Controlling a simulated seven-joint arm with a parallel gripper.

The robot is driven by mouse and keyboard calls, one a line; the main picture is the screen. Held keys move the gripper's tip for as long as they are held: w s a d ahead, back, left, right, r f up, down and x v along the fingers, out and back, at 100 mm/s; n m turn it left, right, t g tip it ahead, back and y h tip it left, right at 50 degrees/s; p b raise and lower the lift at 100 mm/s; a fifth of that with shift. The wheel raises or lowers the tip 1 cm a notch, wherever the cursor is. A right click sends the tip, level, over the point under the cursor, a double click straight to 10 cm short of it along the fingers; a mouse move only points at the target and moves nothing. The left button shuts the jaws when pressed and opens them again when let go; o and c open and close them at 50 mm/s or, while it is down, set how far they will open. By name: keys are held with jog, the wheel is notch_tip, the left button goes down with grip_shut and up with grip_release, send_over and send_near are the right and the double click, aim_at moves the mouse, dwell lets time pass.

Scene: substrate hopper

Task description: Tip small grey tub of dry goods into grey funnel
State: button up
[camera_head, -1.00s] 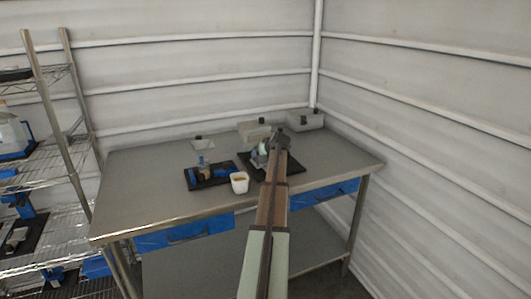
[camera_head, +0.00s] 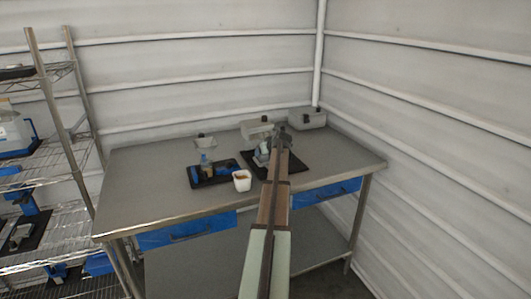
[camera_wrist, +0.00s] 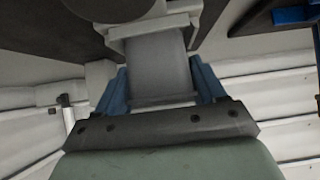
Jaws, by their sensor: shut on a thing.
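In the wrist view my gripper (camera_wrist: 161,88) has its blue fingers shut on the sides of a grey tapered thing, which looks like the small grey tub (camera_wrist: 160,66). A paler rim crosses its far end; its contents are not visible. In the head view my gripper (camera_head: 263,154) is over the right black tray, largely hidden behind my arm, and the tub's tilt cannot be told. A small grey funnel-shaped piece (camera_head: 205,142) is at the back left of the table, apart from my gripper. It looks like the funnel, but it is too small to be sure.
A white cup (camera_head: 242,184) with orange-brown contents stands left of my arm. A black tray (camera_head: 196,184) with blue items and a small bottle lies beside it. Grey boxes (camera_head: 309,119) stand at the back. The table's left front (camera_head: 150,205) is clear. Wire shelving (camera_head: 50,150) stands left.

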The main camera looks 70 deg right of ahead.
notch_tip(320, 180, up, 6)
dwell(1.0)
